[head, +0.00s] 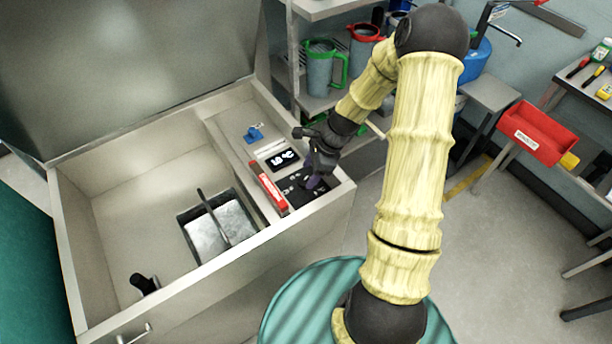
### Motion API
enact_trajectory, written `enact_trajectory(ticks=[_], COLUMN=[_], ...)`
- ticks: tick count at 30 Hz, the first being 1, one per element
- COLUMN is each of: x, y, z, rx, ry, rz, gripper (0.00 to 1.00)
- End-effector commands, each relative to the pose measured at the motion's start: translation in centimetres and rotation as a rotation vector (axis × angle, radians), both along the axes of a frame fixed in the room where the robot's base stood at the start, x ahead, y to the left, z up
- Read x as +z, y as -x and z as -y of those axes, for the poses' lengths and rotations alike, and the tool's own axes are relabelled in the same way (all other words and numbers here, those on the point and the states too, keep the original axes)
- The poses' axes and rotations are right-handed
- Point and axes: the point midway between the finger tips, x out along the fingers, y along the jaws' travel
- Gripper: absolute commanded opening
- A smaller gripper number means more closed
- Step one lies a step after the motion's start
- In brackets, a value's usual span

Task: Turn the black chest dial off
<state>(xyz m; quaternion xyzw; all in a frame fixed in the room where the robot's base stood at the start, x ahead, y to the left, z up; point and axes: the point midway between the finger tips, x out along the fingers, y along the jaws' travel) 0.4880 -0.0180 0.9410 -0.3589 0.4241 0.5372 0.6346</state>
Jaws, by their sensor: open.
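The chest (118,198) is a large pale metal box with its lid raised. A control panel runs along its right side. The panel has a blue knob (253,134), a dark display with white digits (283,159), a red label strip (268,187) and a black plate (296,196) with white markings. My gripper (312,182) points down over this black plate, its tips close to it. It is open, with nothing visible held. The black dial cannot be made out clearly; my gripper covers part of the plate. Whether the tips touch anything is unclear.
A black cylindrical piece (145,284) shows near the chest's front wall. Shelves with green-handled (322,72) and red-handled jugs stand behind. A red bin (538,133) is at right. Floor right of the chest is open.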

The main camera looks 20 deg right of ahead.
Motion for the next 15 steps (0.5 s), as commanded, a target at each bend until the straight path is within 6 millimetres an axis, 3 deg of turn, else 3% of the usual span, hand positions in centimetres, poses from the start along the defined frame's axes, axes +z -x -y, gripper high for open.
enact_trajectory(ticks=[6, 15], x=[-2.5, -3.1], y=[-0.1, -0.2], z=[-1.1, -1.3], rx=[0.001, 0.0], ry=[-0.001, 0.0], rz=[-0.003, 0.001], gripper=[0.59, 0.59])
